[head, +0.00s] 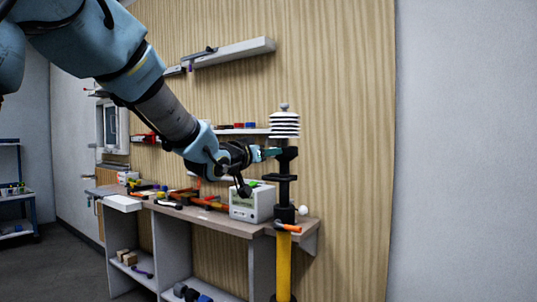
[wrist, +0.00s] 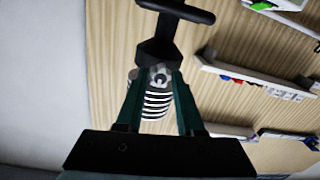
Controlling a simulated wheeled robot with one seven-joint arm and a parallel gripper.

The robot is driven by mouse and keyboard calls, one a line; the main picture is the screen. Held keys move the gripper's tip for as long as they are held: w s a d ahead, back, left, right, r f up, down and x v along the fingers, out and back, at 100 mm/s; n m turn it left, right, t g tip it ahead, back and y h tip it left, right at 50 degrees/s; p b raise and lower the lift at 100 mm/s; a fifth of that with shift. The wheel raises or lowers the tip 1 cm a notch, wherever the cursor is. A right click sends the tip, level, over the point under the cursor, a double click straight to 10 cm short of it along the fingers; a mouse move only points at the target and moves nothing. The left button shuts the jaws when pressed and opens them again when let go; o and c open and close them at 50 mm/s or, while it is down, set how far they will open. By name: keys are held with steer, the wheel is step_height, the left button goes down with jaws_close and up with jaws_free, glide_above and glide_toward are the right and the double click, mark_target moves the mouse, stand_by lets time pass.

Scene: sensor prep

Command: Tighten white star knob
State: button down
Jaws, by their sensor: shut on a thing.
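My gripper (head: 268,153) has its teal fingers at the black bracket (head: 287,162) just below the white louvered sensor shield (head: 284,126). In the wrist view my gripper (wrist: 158,76) has its fingertips on both sides of a small pale grey-white knob with a dark centre, the white star knob (wrist: 160,77), and is shut on it. The knob sits against the black bracket (wrist: 158,48); the striped shield (wrist: 156,103) shows between the fingers. In the head view the knob is hidden at the fingertips. The bracket stands on a yellow post (head: 284,268).
A workbench (head: 232,224) with tools and a white box-shaped device (head: 251,204) stands left of the post. A white ball-like part (head: 302,210) shows low beside the post. Wall shelves (head: 235,52) hang behind. The right side is a bare wall.

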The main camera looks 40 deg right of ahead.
steer(key=shift+f+m+b, duration=0.1)
steer(key=shift+m+b, duration=0.2)
steer(key=shift+b, duration=0.05)
steer(key=m+b, duration=0.8)
steer(key=m, duration=0.4)
steer(key=m+b, duration=0.9)
steer(key=m, duration=0.3)
steer(key=shift+g+h, duration=0.3)
steer(key=shift+g, duration=0.1)
steer(key=c, duration=0.5)
jaws_free()
